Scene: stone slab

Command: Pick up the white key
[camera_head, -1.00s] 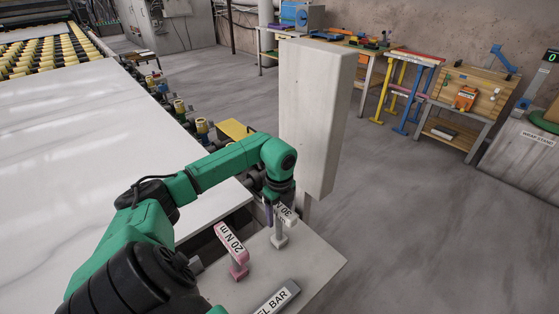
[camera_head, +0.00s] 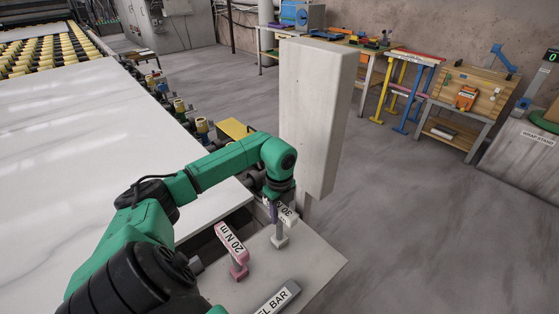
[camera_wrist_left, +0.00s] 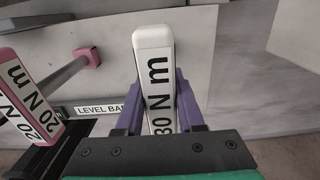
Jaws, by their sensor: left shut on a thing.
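The white key (camera_head: 287,214), labelled 30 N m, stands upright on a grey shelf at the end of the slab, its foot apparently on the shelf surface. My left gripper (camera_head: 272,211) is at the key's head, with its purple fingers on either side. In the left wrist view the white key (camera_wrist_left: 154,62) runs between the two purple fingers (camera_wrist_left: 158,100), which are shut on it. Part of the key is hidden behind the gripper in both views. My right gripper is not in view.
A pink key (camera_head: 232,240), labelled 20 N m, stands close by on the left. A level bar (camera_head: 277,300) lies at the shelf's front. A tall pale post (camera_head: 312,115) rises just behind my gripper. The large white slab (camera_head: 80,150) fills the left.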

